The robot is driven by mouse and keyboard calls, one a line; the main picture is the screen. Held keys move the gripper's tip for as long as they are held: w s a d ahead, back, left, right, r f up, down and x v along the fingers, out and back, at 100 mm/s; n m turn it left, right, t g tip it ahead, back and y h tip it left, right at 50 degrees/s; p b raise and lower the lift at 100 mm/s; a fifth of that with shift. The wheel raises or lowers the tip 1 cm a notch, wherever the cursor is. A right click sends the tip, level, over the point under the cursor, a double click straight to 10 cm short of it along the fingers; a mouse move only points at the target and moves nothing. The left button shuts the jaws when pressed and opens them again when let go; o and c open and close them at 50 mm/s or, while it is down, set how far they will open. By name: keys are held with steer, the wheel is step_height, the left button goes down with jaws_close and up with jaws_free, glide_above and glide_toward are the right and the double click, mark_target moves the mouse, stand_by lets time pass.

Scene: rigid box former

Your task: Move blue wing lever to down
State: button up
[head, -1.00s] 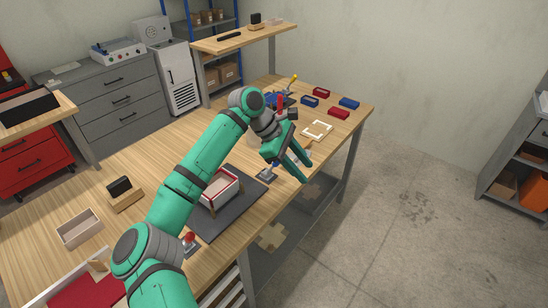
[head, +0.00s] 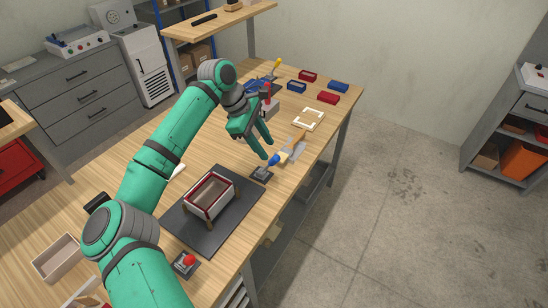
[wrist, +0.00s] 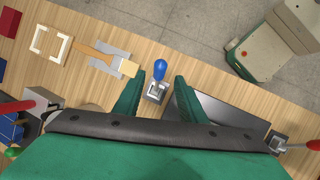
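The blue wing lever has a blue knob (head: 275,159) on a small grey base (head: 261,174) near the table's front edge, beside the dark mat. In the head view its knob leans up and to the right of its base. In the wrist view the blue knob (wrist: 160,69) shows in line with the gap between the fingers, above its metal base (wrist: 156,91). My gripper (head: 266,149) is open and empty, with its fingertips close to the knob. It also shows in the wrist view (wrist: 160,78). I cannot tell whether either finger touches the knob.
A red-lined box (head: 210,197) stands on the dark mat (head: 180,218). A wooden-handled brush (wrist: 95,53) lies near the blue lever. A white frame (head: 309,119) and several small trays lie farther back.

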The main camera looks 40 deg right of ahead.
mark_target(274, 159)
steer(key=x, duration=0.7)
steer(key=shift+s+f, duration=0.1)
jaws_close()
